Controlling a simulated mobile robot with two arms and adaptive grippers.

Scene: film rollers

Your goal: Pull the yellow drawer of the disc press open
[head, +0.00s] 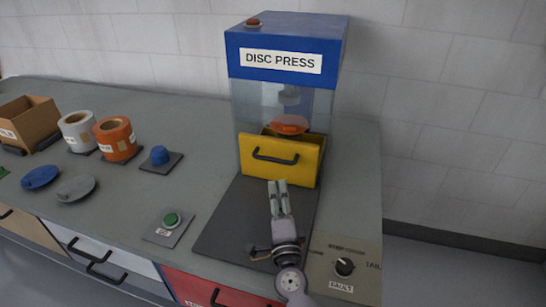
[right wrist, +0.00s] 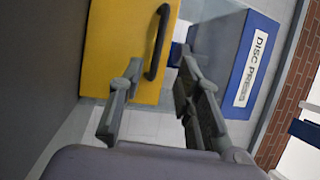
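The disc press (head: 287,55) is a blue-topped cabinet with clear sides and a white label. Its yellow drawer (head: 296,172) is at the bottom front; the front panel stands a little forward, with a dark gap behind its top edge. A black curved handle (head: 275,159) is on the front. My right gripper (head: 277,182) points at the drawer, just below the handle in the head view. In the right wrist view its fingers (right wrist: 160,68) are apart, with the handle (right wrist: 157,42) ahead between them and nothing held. My left gripper is out of view.
An orange disc (head: 290,124) sits inside the press above the drawer. A dark mat (head: 226,222) lies in front. A green button (head: 171,220) stands left, a knob panel (head: 344,268) right. Rolls (head: 115,138) and a box (head: 30,122) are further left.

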